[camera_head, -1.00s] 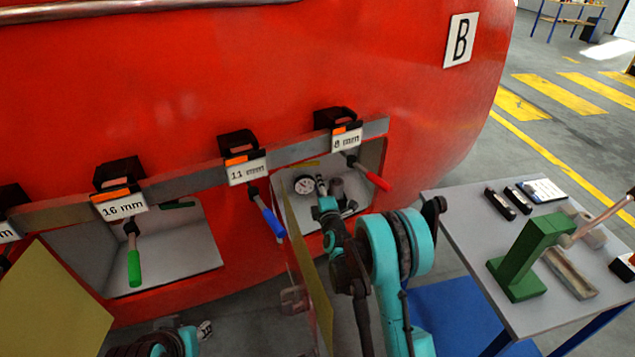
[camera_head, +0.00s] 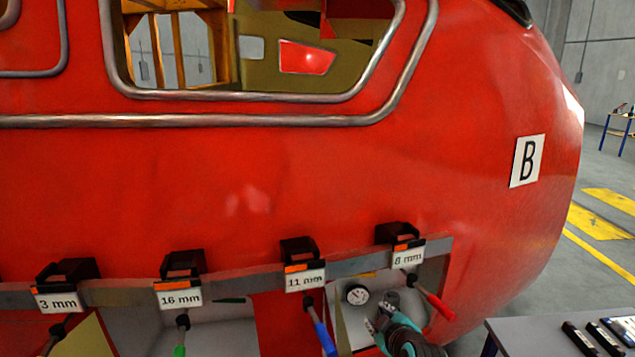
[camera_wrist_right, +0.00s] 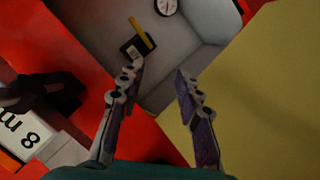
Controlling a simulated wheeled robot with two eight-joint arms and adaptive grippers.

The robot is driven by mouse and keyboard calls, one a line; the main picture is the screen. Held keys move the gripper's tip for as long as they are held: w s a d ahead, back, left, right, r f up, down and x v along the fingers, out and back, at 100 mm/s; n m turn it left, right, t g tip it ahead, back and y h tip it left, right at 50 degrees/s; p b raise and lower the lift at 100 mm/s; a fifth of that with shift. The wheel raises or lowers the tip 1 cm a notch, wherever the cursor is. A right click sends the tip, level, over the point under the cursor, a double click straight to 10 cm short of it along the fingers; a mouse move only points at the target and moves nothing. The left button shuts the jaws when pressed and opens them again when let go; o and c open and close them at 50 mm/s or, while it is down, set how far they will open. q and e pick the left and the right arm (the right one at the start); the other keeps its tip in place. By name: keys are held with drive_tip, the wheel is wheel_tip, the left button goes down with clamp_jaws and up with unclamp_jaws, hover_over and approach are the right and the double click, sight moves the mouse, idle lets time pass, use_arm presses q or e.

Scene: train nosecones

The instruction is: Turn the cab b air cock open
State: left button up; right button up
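The cab nose is marked with a B plate (camera_head: 527,161). In its lower right compartment a round white gauge (camera_head: 357,295) shows; it also shows at the top of the right wrist view (camera_wrist_right: 165,7). Just below the gauge in the wrist view is a black block with a small white label, crossed by a yellow lever (camera_wrist_right: 142,35), apparently the air cock. My right gripper (camera_head: 387,309) reaches into the compartment opening. In the wrist view the gripper (camera_wrist_right: 160,72) is open and empty, its left fingertip close below the block in the picture; contact cannot be told. My left gripper is out of view.
A rail (camera_head: 225,287) above the compartments carries several tool holders with size labels. A red-handled tool (camera_head: 436,303) and a blue-handled tool (camera_head: 325,338) hang beside my right gripper. A yellow panel (camera_wrist_right: 258,105) stands close right in the wrist view. A grey table (camera_head: 510,335) is at lower right.

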drive_tip(key=s+d+f+m+g, duration=0.1)
drive_tip(key=s+f+m+g, duration=0.1)
drive_tip(key=s, duration=0.7)
drive_tip(key=s+f+m+g+h, duration=0.1)
drive_tip(key=s+m, duration=0.3)
drive_tip(key=s, duration=0.4)
drive_tip(key=s+d+f+m+g, duration=0.1)
drive_tip(key=s+f+m+g, duration=0.1)
drive_tip(key=s, duration=0.7)
drive_tip(key=shift+s+d+f+m+g+h, duration=0.35)
drive_tip(key=shift+f+m, duration=0.1)
drive_tip(key=shift+m, duration=0.55)
